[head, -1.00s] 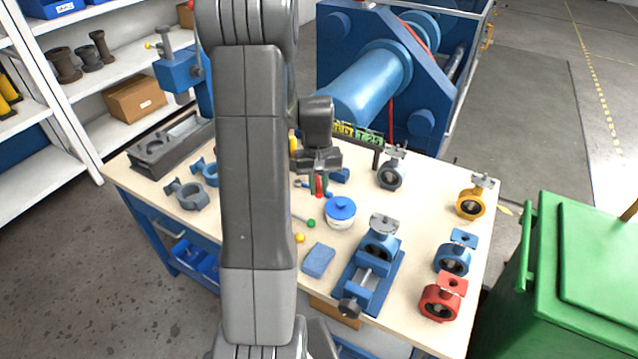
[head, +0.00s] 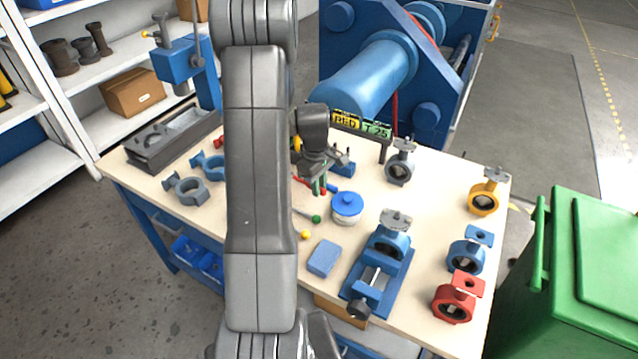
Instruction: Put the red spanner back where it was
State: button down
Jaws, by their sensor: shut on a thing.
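My gripper (head: 318,187) is low over the middle of the bench, its fingers pointing down. It is shut on the red spanner (head: 301,183), which shows as a thin red piece running left from the fingertips. Its other end is mostly hidden by the fingers. I cannot tell whether the spanner touches the bench top. A small blue tool part (head: 334,188) shows just right of the fingertips.
A blue-lidded pot (head: 346,208) stands close by at the front right. A green-knobbed tool (head: 315,218), a yellow ball (head: 305,235), a blue sponge (head: 323,258) and a vise holding a valve (head: 378,275) lie nearer. Several valves line the right side. My arm hides the bench's left middle.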

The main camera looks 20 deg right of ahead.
aim_at(319, 206)
jog(key=shift+f+b, duration=1.6)
jog(key=shift+f, duration=1.25)
jog(key=c, duration=1.3)
grip_release()
jog(key=shift+o, duration=0.2)
jog(key=shift+r+p, duration=2.25)
jog(key=shift+r, duration=1.3)
